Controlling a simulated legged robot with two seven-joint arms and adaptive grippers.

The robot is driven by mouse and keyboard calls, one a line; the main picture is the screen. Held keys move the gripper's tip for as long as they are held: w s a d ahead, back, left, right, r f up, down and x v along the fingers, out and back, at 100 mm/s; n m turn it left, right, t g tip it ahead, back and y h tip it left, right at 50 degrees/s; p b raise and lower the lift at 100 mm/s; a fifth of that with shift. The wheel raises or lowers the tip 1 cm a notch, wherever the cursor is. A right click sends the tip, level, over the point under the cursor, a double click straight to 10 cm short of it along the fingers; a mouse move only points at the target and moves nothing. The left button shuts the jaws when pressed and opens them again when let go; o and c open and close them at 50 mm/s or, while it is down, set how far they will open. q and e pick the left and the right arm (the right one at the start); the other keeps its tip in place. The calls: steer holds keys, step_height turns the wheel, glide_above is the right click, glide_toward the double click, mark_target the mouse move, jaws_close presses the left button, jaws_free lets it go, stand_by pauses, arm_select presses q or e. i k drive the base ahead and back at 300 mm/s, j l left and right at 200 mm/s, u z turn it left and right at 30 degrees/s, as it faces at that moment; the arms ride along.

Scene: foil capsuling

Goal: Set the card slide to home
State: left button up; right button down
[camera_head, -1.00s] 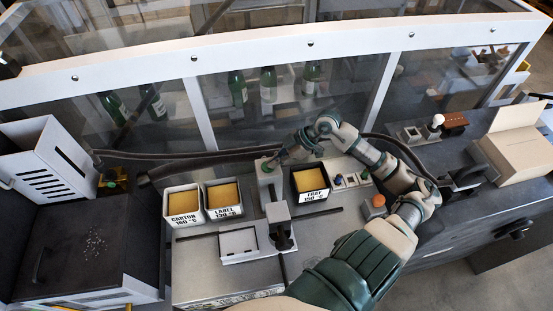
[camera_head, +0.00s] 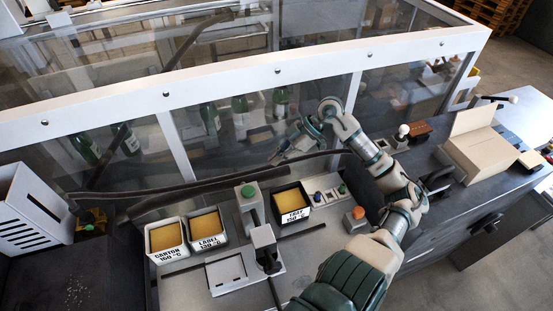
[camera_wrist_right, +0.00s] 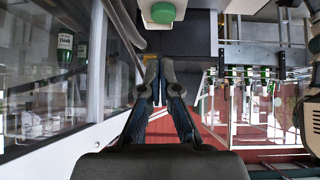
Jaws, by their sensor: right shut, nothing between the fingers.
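What looks like the card slide is a white open frame (camera_head: 227,274) beside a grey block (camera_head: 263,236) with a dark handle, on a rail on the grey bench top. A grey post with a green button (camera_head: 248,191) stands just behind it. My right gripper (camera_head: 277,159) is shut and empty, above and behind the post, apart from it and from the slide. In the right wrist view its closed fingertips (camera_wrist_right: 160,64) point toward the white housing with the green button (camera_wrist_right: 163,12), with a gap between. My left gripper is not in view.
An orange button (camera_head: 358,213) sits to the right. Dark hoses (camera_head: 190,184) and a glazed guard (camera_head: 190,140) with bottles behind it bound the back.

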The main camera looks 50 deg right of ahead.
mark_target(228, 271)
steer(key=k+j, duration=1.05)
steer(key=k, duration=0.25)
